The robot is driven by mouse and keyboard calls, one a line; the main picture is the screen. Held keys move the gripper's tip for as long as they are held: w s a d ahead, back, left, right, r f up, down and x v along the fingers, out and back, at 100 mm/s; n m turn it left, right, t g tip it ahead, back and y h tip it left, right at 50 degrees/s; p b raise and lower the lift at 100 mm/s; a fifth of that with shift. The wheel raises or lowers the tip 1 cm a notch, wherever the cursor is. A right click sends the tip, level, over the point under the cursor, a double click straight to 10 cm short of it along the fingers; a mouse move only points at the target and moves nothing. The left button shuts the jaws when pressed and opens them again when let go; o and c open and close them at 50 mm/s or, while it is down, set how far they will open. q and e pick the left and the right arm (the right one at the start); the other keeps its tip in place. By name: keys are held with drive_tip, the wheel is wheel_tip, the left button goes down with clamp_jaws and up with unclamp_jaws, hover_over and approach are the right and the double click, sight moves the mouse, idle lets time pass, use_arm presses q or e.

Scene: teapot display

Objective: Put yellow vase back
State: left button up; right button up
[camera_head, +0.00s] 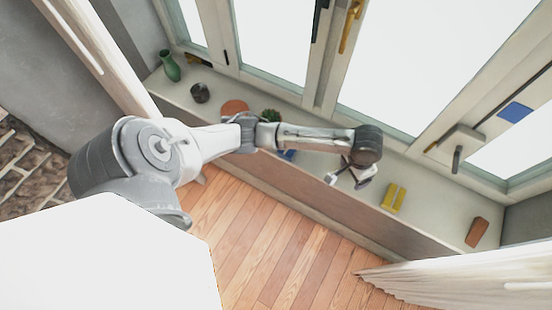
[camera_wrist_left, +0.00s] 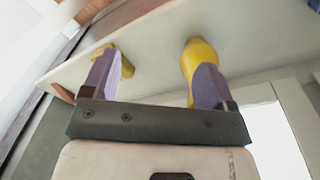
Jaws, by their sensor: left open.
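My left gripper (camera_head: 347,181) hangs over the sill, its fingers apart. In the left wrist view its two purple-grey fingers (camera_wrist_left: 157,65) are spread, with bare sill between them. A rounded yellow vase (camera_wrist_left: 198,54) shows there at the right finger, which hides part of it; I cannot tell if they touch. A second yellow thing (camera_wrist_left: 127,68) shows partly behind the left finger. In the head view a yellow object (camera_head: 393,198) with two parallel strips sits on the sill right of the gripper. I cannot tell which yellow thing in the wrist view it is. My right gripper is out of view.
On the sill (camera_head: 430,220) stand a green vase (camera_head: 171,66), a dark pot (camera_head: 200,93), a terracotta-coloured object (camera_head: 235,107), a green plant (camera_head: 271,115) and an orange-brown block (camera_head: 477,232). A blue object (camera_head: 287,155) is partly hidden by my arm. Window frames and handles rise behind.

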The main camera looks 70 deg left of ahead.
use_arm(q)
drive_tip(key=s+d+f+m+t+h, duration=0.1)
drive_tip(key=s+d+f, duration=0.1)
drive_tip(key=s+d, duration=0.35)
drive_tip(key=s+d+f+m+t, duration=0.1)
drive_tip(key=s+d+f+m, duration=0.1)
drive_tip(key=s, duration=0.7)
drive_tip(key=s+a+r+y, duration=0.1)
drive_tip(key=s+a+r, duration=0.1)
drive_tip(key=s, duration=0.9)
drive_tip(key=shift+s+a+t, duration=0.35)
drive_tip(key=shift+a+t, duration=0.05)
drive_tip(key=shift+a, duration=0.4)
drive_tip(key=shift+r, duration=0.1)
wheel_tip(320, 180, up, 21)
drive_tip(key=p, duration=2.1)
